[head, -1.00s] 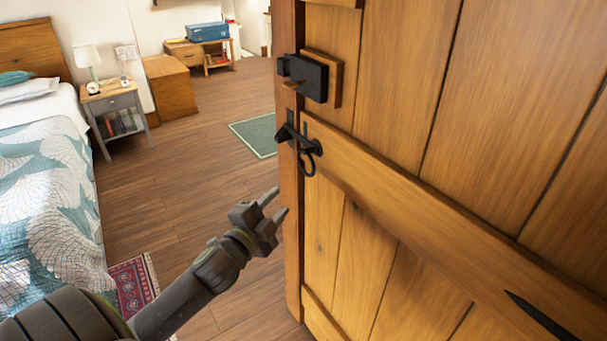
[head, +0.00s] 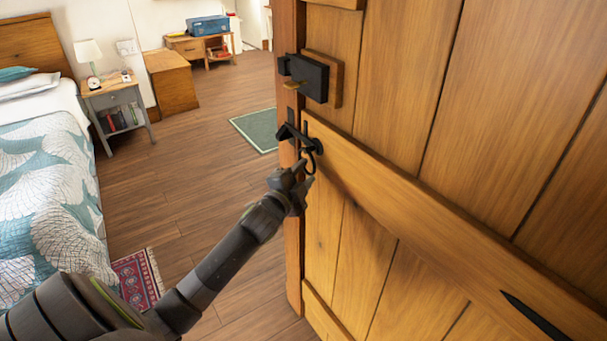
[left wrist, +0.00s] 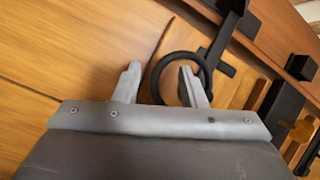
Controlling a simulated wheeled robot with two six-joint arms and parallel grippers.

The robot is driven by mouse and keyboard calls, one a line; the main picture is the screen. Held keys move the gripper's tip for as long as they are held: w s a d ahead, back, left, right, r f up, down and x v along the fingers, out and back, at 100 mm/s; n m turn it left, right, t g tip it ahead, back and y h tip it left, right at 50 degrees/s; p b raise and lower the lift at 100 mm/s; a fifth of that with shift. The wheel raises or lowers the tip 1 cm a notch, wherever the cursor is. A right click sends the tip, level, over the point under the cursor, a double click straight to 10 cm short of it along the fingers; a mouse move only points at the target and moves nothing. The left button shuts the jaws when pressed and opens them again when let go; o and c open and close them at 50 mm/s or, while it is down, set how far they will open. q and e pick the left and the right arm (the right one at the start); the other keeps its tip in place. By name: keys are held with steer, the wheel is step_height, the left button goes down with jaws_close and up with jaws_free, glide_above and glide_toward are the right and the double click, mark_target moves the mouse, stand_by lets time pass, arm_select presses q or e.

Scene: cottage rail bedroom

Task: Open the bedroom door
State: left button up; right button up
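The plank wooden door (head: 400,110) fills the right of the head view, its free edge showing beside the room. A black ring handle (head: 309,163) hangs below a black latch bar (head: 297,136) near that edge. My left gripper (head: 302,172) is at the ring, fingers pointing up toward it. In the left wrist view the two fingers (left wrist: 161,82) are spread apart. The right-hand finger overlaps the ring (left wrist: 208,68); the other finger is outside it, to the left. I cannot tell whether a finger touches the ring. My right gripper is out of view.
A black lock box (head: 306,77) sits above the latch. A bed (head: 45,190) and a nightstand (head: 112,96) stand on the left. A green mat (head: 256,129) and a red rug (head: 136,280) lie on the wooden floor.

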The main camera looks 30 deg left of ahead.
arm_select(q)
jaws_close()
steer(key=shift+a+m+b, duration=0.1)
steer(key=shift+m+b, duration=0.2)
steer(key=shift+b, duration=0.05)
stand_by(0.3)
steer(key=a+m+t+b, duration=0.1)
steer(key=m+b, duration=0.1)
steer(key=w+a+m+t+b, duration=0.1)
steer(key=m+b, duration=0.1)
steer(key=b, duration=0.1)
steer(key=a+m+t+h+b, duration=0.1)
steer(key=m+b, duration=0.1)
steer(key=b, duration=0.1)
steer(key=shift+w+r, duration=0.25)
steer(key=shift+r, duration=0.1)
stand_by(0.5)
